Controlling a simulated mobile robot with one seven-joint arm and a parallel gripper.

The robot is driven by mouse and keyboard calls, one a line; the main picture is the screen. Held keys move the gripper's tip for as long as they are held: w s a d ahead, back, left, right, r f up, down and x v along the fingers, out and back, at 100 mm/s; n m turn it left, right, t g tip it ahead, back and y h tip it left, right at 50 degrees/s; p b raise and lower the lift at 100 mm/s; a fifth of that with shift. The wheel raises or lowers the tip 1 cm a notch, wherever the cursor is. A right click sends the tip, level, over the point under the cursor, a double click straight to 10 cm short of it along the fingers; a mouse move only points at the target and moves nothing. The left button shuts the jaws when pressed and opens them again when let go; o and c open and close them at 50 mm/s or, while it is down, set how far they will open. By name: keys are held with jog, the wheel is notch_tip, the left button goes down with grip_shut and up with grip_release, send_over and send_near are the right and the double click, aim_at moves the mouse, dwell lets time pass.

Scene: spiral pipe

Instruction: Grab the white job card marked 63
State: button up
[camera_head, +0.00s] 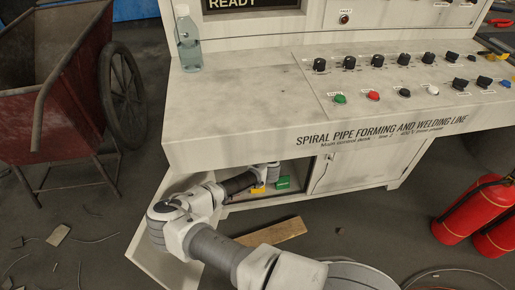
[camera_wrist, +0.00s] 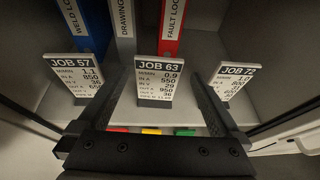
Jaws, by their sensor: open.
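The white job card marked 63 (camera_wrist: 157,82) stands upright, slightly tilted back, in the middle of the wrist view, with black print. My gripper (camera_wrist: 156,73) is open, with one dark finger at the left of this card and one at its right. I see no contact between fingers and card. The JOB 57 card (camera_wrist: 80,76) stands to the left, outside the left finger. The JOB 72 card (camera_wrist: 231,80) stands to the right, partly hidden by the right finger. In the head view, my arm reaches into the open cabinet, and the cards are hidden.
Behind the cards stand a blue binder (camera_wrist: 82,28), a grey binder (camera_wrist: 123,25) and a red binder (camera_wrist: 172,28). Yellow (camera_wrist: 151,131) and green (camera_wrist: 184,132) items lie low in front. The cabinet door (camera_head: 160,250) hangs open. A bottle (camera_head: 187,40) stands on the desk (camera_head: 240,110).

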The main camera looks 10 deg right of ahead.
jog(key=b+x, duration=0.1)
jog(key=x, duration=0.1)
jog(key=f+b+x, duration=0.1)
jog(key=x, duration=0.2)
jog(key=shift+a+f+b, duration=0.15)
jog(key=shift+f+b, duration=0.05)
jog(key=shift+b, duration=0.1)
jog(key=shift+w, duration=0.25)
grip_shut()
jog(key=shift+r, duration=0.1)
